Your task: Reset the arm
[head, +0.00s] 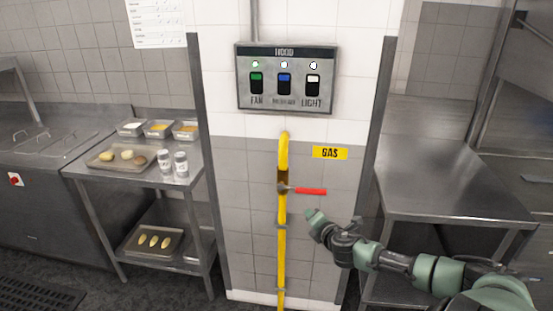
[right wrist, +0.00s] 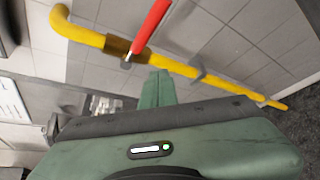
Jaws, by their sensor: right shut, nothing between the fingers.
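My right arm comes in from the lower right of the head view. Its green gripper (head: 313,214) is shut and empty, in front of the tiled pillar, just below and right of the red valve handle (head: 311,191). In the right wrist view the shut fingers (right wrist: 157,86) point toward the yellow gas pipe (right wrist: 186,69), and the red handle (right wrist: 152,24) is beyond them, with nothing in the grip. I cannot tell the exact gap to the pipe. In the head view the handle sticks out sideways to the right from the yellow pipe (head: 282,245). My left gripper is not in view.
A hood control panel (head: 285,79) with three switches hangs on the pillar above a yellow GAS label (head: 330,153). A steel table (head: 440,190) stands on the right. A steel shelf table (head: 98,176) with trays and shakers stands on the left.

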